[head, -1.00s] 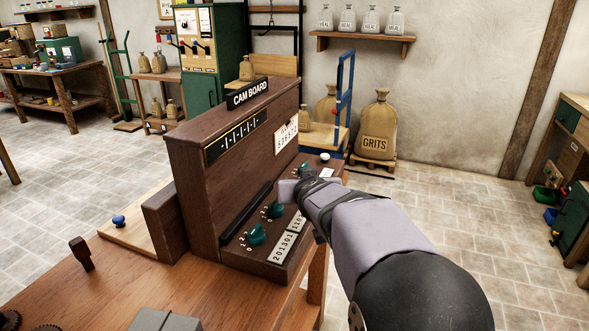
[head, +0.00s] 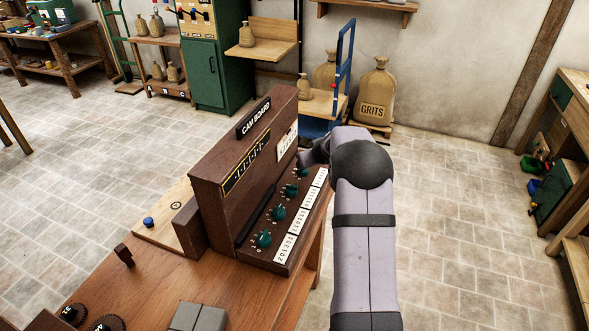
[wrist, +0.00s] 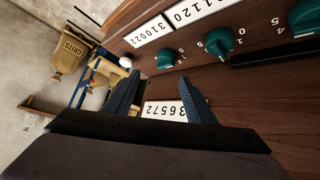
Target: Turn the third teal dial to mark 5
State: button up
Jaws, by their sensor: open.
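The cam board (head: 236,165) is a dark wooden console with a row of several teal dials along its sloped front. Counting from the near end, the first dial (head: 263,239), second dial (head: 278,213) and third dial (head: 290,190) show in the head view, with another dial (head: 301,172) beyond them. My gripper (wrist: 157,88) is open and empty at the board's far end, apart from the dials. Its fingertips are hidden in the head view.
White number cards (head: 297,222) lie beside the dials, and another card (wrist: 164,111) is on the upright panel. A dark slot bar (head: 256,214) runs behind the dials. Floor to the right is clear.

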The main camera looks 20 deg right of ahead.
jog(key=shift+w+a+n+g+y+b, duration=0.3)
jog(key=shift+w+a+n+y, duration=0.25)
jog(key=shift+n, duration=0.35)
notch_tip(320, 180, up, 2)
jog(key=a+n+g, duration=0.1)
jog(key=a+n, duration=0.1)
jog(key=n+g+y, duration=0.2)
jog(key=g, duration=0.1)
send_near(294, 187)
jog(key=f, duration=0.2)
jog(key=shift+w+p+x, duration=0.2)
jog(key=shift+p+x, duration=0.6)
jog(key=shift+x, duration=1.1)
jog(key=shift+w+p+x, duration=0.2)
jog(key=shift+p+x, duration=0.55)
jog(key=shift+x, duration=1.15)
jog(key=shift+a+r, duration=0.15)
jog(key=shift+r, duration=0.05)
jog(key=c, duration=1)
